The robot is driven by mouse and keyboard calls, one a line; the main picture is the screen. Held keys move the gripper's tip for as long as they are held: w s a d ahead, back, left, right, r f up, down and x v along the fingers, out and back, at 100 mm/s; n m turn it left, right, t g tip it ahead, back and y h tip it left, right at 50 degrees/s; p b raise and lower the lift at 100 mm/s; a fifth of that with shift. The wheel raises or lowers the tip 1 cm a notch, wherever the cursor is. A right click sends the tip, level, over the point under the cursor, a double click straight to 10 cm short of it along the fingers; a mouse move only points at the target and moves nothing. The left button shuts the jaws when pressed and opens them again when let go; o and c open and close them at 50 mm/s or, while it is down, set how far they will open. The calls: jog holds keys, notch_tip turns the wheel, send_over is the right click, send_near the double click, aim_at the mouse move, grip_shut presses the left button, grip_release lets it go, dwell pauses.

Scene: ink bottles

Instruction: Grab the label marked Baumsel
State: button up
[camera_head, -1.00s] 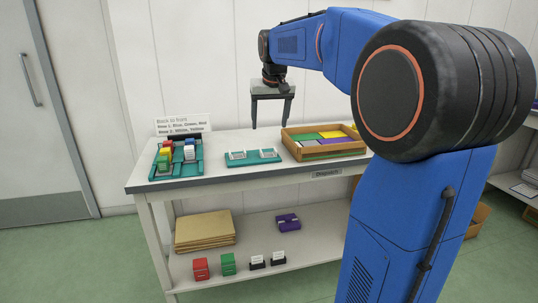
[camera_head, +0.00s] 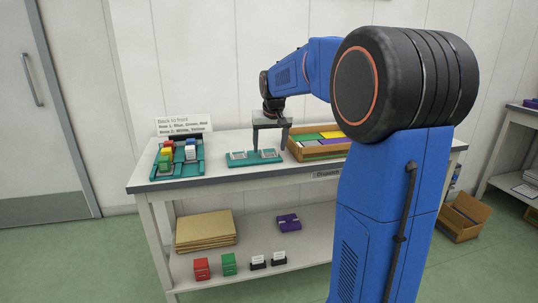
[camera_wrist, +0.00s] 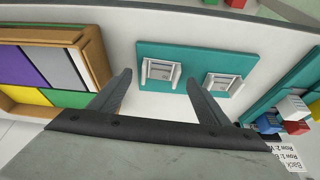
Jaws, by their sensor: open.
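Two small white labels stand in holders on a teal tray on the bench. In the wrist view one label (camera_wrist: 160,70) is left of centre and the other label (camera_wrist: 222,84) is to its right on the teal tray (camera_wrist: 192,53). Their print is too small to read, so I cannot tell which is marked Baumsel. In the head view the teal tray (camera_head: 248,162) sits mid-bench. My gripper (camera_head: 270,149) is open and empty, pointing down above this tray.
A cardboard box (camera_head: 313,156) with coloured sheets stands right of the tray. A teal rack (camera_head: 178,174) with coloured bottles stands left, before a sign (camera_head: 183,124). The lower shelf holds envelopes (camera_head: 205,232) and small boxes. Bare bench lies between rack and tray.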

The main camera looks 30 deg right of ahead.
jog(key=shift+w+f, duration=0.25)
jog(key=shift+f, duration=0.4)
jog(key=shift+c, duration=0.3)
jog(key=c, duration=1)
jog(key=shift+c, duration=0.2)
jog(key=shift+r, duration=0.15)
